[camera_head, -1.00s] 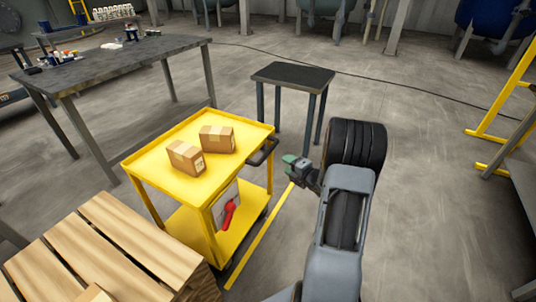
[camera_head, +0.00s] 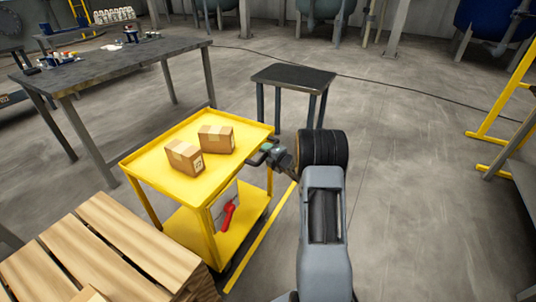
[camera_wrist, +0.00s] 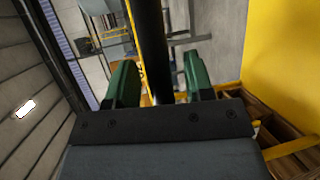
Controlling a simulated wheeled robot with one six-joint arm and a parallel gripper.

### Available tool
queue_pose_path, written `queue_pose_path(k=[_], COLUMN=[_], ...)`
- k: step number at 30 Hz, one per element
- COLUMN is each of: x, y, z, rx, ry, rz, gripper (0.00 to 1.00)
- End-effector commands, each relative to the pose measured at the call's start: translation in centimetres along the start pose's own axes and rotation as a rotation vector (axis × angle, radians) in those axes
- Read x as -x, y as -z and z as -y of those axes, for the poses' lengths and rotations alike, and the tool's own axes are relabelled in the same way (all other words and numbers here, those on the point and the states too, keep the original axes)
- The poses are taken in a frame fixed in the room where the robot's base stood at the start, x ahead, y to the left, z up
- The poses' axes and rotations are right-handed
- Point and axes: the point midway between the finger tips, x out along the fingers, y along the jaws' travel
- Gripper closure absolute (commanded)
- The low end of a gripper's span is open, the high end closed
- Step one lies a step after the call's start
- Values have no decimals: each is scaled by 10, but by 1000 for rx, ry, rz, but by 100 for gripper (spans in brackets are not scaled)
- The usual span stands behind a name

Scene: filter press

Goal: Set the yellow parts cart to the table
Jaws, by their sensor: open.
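The yellow parts cart (camera_head: 150,168) stands on the floor in the middle of the head view, with two cardboard boxes (camera_head: 200,148) on its top tray. Its dark handle (camera_head: 257,158) sticks out on the right side. My gripper (camera_head: 268,150) is at this handle. In the wrist view my gripper (camera_wrist: 158,80) has its green fingers apart, and the black handle bar (camera_wrist: 152,45) runs between them. I cannot tell if the fingers touch the bar. A long grey table (camera_head: 120,62) stands at the upper left, and a small dark-topped table (camera_head: 293,76) behind the cart.
A stack of wooden pallets (camera_head: 110,240) is close to the cart's front left. A yellow floor line (camera_head: 262,235) runs beside the cart. A yellow frame (camera_head: 500,110) stands at the right. A cable (camera_head: 400,92) lies across the floor. Open floor lies right of my arm.

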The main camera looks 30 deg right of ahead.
Motion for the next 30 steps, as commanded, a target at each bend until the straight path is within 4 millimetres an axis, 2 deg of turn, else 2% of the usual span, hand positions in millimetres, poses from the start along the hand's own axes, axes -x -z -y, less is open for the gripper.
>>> queue_pose_path(k=[7,22,30], x=[0,0,0], y=[0,0,0], z=[0,0,0], rx=[0,0,0], ry=[0,0,0], rz=[0,0,0], gripper=[52,100,100])
